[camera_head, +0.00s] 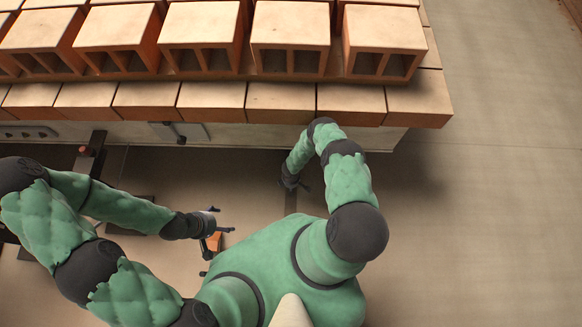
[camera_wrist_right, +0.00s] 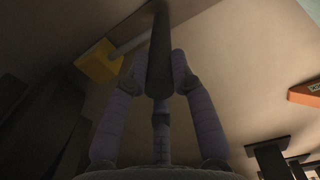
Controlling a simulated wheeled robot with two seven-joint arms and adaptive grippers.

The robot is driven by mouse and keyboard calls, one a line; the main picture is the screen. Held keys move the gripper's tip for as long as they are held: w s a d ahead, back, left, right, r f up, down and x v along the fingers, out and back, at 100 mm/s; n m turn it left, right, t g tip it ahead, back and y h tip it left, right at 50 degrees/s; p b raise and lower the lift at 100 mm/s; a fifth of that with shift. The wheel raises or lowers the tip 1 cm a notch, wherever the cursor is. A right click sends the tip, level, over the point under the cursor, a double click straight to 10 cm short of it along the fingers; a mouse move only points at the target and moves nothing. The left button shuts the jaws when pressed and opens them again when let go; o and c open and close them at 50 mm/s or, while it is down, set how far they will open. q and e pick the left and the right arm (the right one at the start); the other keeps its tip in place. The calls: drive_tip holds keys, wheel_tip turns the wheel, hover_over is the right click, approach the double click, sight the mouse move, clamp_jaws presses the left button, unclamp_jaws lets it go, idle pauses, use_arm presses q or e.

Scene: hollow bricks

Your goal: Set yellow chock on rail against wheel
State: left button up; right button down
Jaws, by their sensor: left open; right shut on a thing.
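The yellow chock (camera_wrist_right: 98,62) shows in the right wrist view, left of centre, with a pale rod running to a dark handle (camera_wrist_right: 160,60). My right gripper (camera_wrist_right: 171,58) has its fingers on either side of this handle and is shut on it. In the head view my right gripper (camera_head: 292,182) is small and dark beside the brick load, and the chock is hidden. My left gripper (camera_head: 219,238) is open near the floor, close to a small orange thing (camera_head: 214,242). I cannot make out the wheel. A dark strip (camera_head: 291,201) on the floor may be the rail.
Hollow bricks (camera_head: 290,30) stand on a layer of bricks (camera_head: 280,97) across the top; my right forearm reaches close to its front edge. An orange thing (camera_wrist_right: 306,93) shows in the wrist view. Floor at right is clear.

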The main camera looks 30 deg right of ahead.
drive_tip(key=shift+w+d, duration=0.2)
drive_tip(key=shift+w, duration=0.1)
drive_tip(key=shift+f, duration=0.2)
idle(0.8)
drive_tip(key=shift+c, duration=1.8)
unclamp_jaws()
drive_tip(key=shift+s+a, duration=0.1)
drive_tip(key=shift+r+p, duration=5.1)
drive_tip(key=shift+r, duration=0.4)
